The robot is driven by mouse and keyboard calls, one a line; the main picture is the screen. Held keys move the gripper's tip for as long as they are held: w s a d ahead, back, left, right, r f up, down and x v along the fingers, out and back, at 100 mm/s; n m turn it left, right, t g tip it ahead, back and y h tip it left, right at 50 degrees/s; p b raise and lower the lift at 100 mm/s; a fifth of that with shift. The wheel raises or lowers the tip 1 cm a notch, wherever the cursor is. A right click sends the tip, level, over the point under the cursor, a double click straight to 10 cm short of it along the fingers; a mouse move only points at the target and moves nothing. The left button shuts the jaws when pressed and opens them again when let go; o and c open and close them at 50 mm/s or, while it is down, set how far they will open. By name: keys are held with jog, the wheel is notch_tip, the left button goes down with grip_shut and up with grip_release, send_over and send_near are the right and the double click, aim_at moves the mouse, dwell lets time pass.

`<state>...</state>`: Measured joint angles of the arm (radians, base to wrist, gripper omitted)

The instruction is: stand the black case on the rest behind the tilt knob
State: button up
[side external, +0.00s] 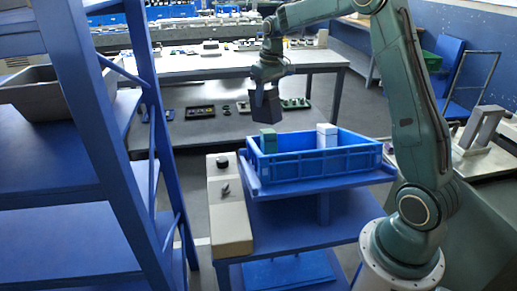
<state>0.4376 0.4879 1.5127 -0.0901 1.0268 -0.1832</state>
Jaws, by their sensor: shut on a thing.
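My gripper (264,87) is shut on the black case (267,107) and holds it in the air. The case is a dark grey-black block, hanging roughly upright above the far left part of the blue crate. A long beige panel (230,222) lies left of the crate. It carries a round black knob (222,162) near its far end and a small dark lever-like part (225,190) nearer the middle. I cannot tell which of these is the tilt knob, and I cannot make out the rest.
The blue crate (322,165) on a blue stand holds a green block (268,141) and a pale block (327,135). A blue shelf rack (117,170) stands close on the left. A bench (200,64) with small parts is behind.

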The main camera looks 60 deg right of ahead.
jog(key=s+a+n+t+y, duration=0.1)
jog(key=s+a+n, duration=0.35)
jog(key=a, duration=0.85)
jog(key=s+a+n+y, duration=0.1)
jog(key=a+n+y, duration=0.1)
jog(key=a+n, duration=0.75)
jog(key=f+m, duration=0.1)
jog(key=f, duration=0.6)
jog(key=a+f+m, duration=0.1)
jog(key=f, duration=0.6)
jog(key=a+f+m, duration=0.1)
jog(key=f, duration=0.5)
jog(key=shift+a+f, duration=0.25)
jog(key=shift+f, duration=0.15)
jog(key=shift+f, duration=0.1)
jog(key=o, duration=1.1)
jog(key=v, duration=1.2)
jog(key=shift+s, duration=0.15)
